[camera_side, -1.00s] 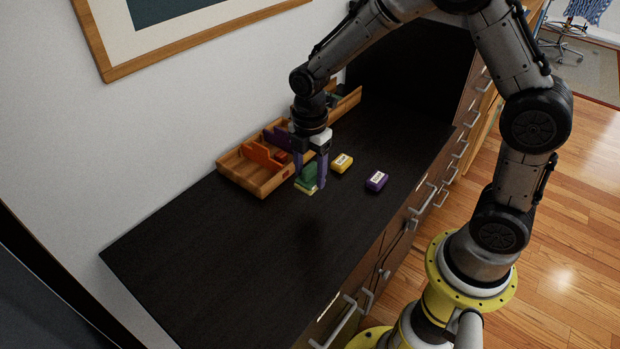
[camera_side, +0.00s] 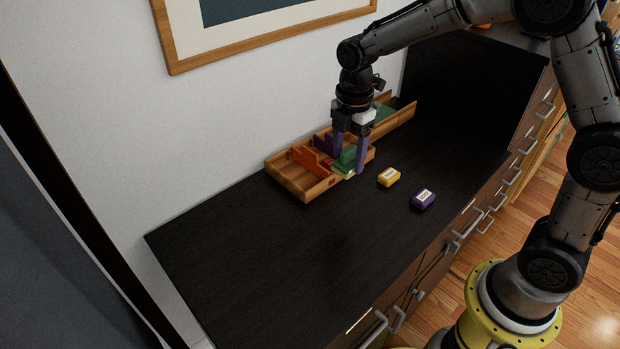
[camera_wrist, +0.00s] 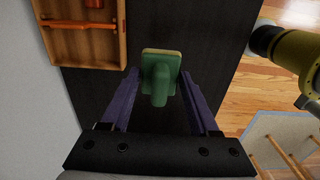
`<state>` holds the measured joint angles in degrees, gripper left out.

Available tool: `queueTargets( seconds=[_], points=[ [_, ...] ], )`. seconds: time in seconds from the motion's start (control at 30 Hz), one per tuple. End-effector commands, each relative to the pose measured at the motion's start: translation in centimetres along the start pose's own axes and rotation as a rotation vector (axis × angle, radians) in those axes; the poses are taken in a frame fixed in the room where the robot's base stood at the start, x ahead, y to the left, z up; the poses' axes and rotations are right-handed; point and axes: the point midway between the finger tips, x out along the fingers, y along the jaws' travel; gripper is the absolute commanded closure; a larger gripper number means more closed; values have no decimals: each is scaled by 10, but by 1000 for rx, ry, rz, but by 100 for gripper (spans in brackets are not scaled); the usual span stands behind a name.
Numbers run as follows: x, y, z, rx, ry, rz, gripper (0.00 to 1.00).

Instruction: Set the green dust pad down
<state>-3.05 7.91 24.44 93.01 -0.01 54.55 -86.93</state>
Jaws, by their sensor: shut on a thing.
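The green dust pad (camera_side: 346,158) has a paler yellowish underside. In the wrist view the pad (camera_wrist: 161,62) shows its handle between my two purple fingers. My gripper (camera_side: 349,164) is shut on it and points down; it also shows in the wrist view (camera_wrist: 158,76). In the side view the pad overlaps the right end of a wooden tray (camera_side: 309,197) with orange and purple pieces. In the wrist view the pad appears right of the tray (camera_wrist: 123,45), against the dark desktop. I cannot tell its exact height or whether it touches anything.
A yellow block (camera_side: 388,177) and a purple block (camera_side: 423,199), both labelled, lie on the dark desk (camera_side: 290,270) to the right. Another wooden tray (camera_side: 402,121) stands behind my gripper. The wall is close behind the trays. The near left desktop is clear.

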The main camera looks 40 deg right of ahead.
Motion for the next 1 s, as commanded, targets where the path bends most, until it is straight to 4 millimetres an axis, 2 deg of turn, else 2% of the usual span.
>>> queueTargets(
  seconds=[0.43,0.6,0.73,1.0],
  points=[
    [41,87,-5,0,0,-4,91],
    [72,111,-6,0,0,-3,91],
    [86,123,-7,0,0,-2,91],
    [99,133,-7,0,0,-2,91]
  ],
)
